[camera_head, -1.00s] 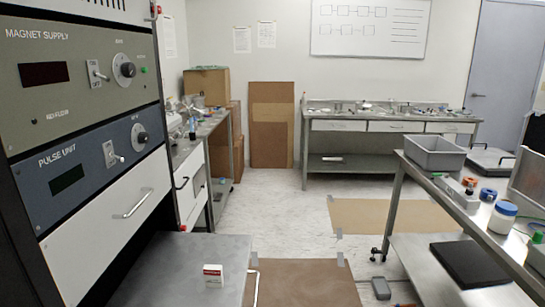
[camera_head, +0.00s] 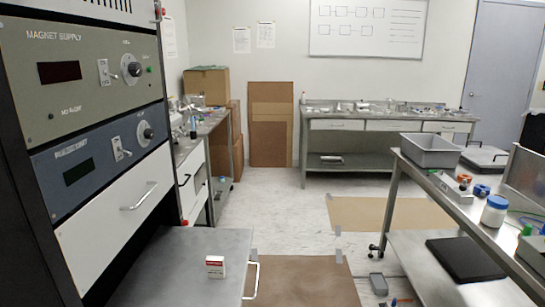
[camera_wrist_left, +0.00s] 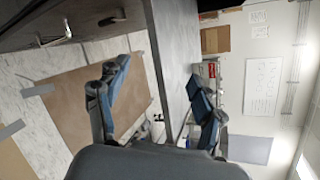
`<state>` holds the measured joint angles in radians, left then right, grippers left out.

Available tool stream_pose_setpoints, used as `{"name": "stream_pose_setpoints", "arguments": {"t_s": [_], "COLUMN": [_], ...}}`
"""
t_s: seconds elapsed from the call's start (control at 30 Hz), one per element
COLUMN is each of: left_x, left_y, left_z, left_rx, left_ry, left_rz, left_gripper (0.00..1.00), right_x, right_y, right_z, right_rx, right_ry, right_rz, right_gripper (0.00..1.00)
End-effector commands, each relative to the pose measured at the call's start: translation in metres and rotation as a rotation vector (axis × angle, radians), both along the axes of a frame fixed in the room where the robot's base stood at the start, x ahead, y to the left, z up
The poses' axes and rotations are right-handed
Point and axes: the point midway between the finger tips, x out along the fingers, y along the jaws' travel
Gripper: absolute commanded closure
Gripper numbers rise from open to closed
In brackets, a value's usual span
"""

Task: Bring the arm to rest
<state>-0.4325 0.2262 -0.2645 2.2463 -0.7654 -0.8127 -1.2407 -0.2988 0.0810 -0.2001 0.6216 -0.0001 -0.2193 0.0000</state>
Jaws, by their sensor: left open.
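My left gripper (camera_wrist_left: 158,70) shows in the left wrist view. Its two blue-padded fingers are spread wide apart with nothing between them. Beyond the fingers lie the edge of a grey surface (camera_wrist_left: 172,40) and the floor with a brown sheet (camera_wrist_left: 75,105). A small red item shows beside the right finger, too small to make out. Neither arm nor gripper shows in the head view, and my right gripper is in no view.
An instrument rack (camera_head: 85,120) stands close on the left. A grey pull-out surface (camera_head: 165,265) below it carries a small red-and-white box (camera_head: 215,267). A metal cart (camera_head: 470,220) with a grey bin (camera_head: 430,150) stands right. Open floor (camera_head: 290,210) lies between.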

Motion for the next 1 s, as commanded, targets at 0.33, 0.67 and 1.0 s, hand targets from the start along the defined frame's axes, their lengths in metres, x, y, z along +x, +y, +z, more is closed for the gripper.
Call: {"name": "stream_pose_setpoints", "arguments": {"t_s": [0.33, 0.67, 1.0], "left_x": [-0.090, -0.161, -0.156], "left_y": [0.001, -0.032, -0.040], "left_z": [-0.064, -0.081, -0.156], "left_rx": [-0.975, -1.404, -1.421], "left_ry": [0.223, 0.386, 0.432], "left_rz": [0.659, 1.164, 1.260], "left_gripper": [0.32, 0.32, 0.32], "right_x": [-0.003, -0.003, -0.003], "right_y": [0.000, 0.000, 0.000], "right_z": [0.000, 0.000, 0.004], "right_rx": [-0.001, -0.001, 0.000], "right_ry": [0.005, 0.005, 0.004], "right_rz": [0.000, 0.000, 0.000], "right_gripper": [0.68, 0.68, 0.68]}}
